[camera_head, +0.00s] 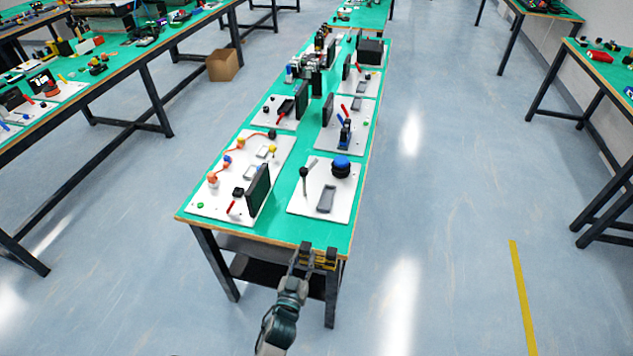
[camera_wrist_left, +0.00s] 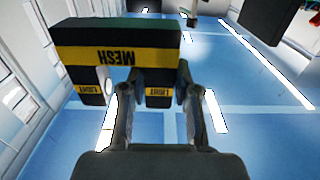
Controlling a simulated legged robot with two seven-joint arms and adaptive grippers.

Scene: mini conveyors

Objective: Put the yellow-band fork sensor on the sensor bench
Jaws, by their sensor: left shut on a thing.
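The yellow-band fork sensor (camera_wrist_left: 118,55) is black with yellow bands. Its lettering, MESH on the crosspiece and LIGHT on both prongs, reads upside down in the left wrist view. My left gripper (camera_wrist_left: 158,96) is shut on its right prong there; the left prong hangs free. In the head view the sensor (camera_head: 326,261) and my left gripper (camera_head: 304,257) are at the near edge of the middle green-topped bench (camera_head: 277,232). I cannot tell whether the sensor touches that edge. No label shows which bench is the sensor bench. My right gripper is not in view.
White boards with parts cover much of the middle bench, including a near-left board (camera_head: 215,200) with a dark upright panel (camera_head: 258,192) and a near-right board (camera_head: 345,200) with a blue knob (camera_head: 341,166). A green strip along its front is bare. Other benches stand left and right.

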